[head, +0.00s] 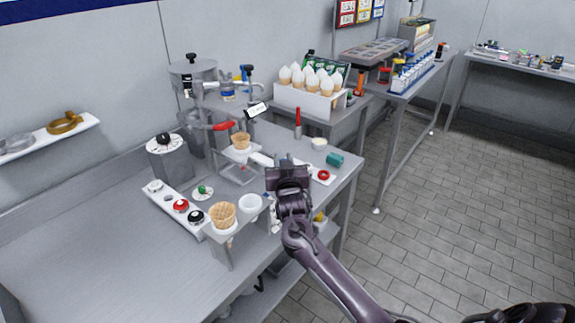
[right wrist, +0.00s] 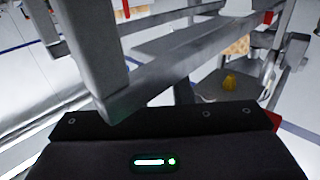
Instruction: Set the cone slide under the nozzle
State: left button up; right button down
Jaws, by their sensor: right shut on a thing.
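The cone slide (head: 262,159) shows as a pale piece beside the stand of the dispenser. A waffle cone (head: 241,141) stands upright at the slide's far end, close below the dispenser's red lever (head: 223,126). The nozzle itself is too small to make out, so I cannot tell whether the cone is exactly under it. My right gripper (head: 273,174) is at the near end of the slide and shut on it; its fingertips are largely hidden. In the right wrist view, part of a waffle cone (right wrist: 238,45) shows behind grey bars. My left gripper is not in view.
A holder at the front carries a second waffle cone (head: 222,215) and a white cup (head: 250,204). A white strip with several knobs (head: 181,205) lies to its left. A white box of filled cones (head: 305,101) stands behind. The left worktop (head: 90,235) is clear.

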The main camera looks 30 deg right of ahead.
jog(key=c, duration=1.3)
grip_release()
jog(key=shift+s+a+f, duration=0.15)
jog(key=shift+s+a, duration=0.1)
jog(key=shift+s, duration=0.25)
jog(key=b+v, duration=0.1)
jog(key=v, duration=0.5)
jog(key=shift+s, duration=0.35)
jog(key=shift+a, duration=0.1)
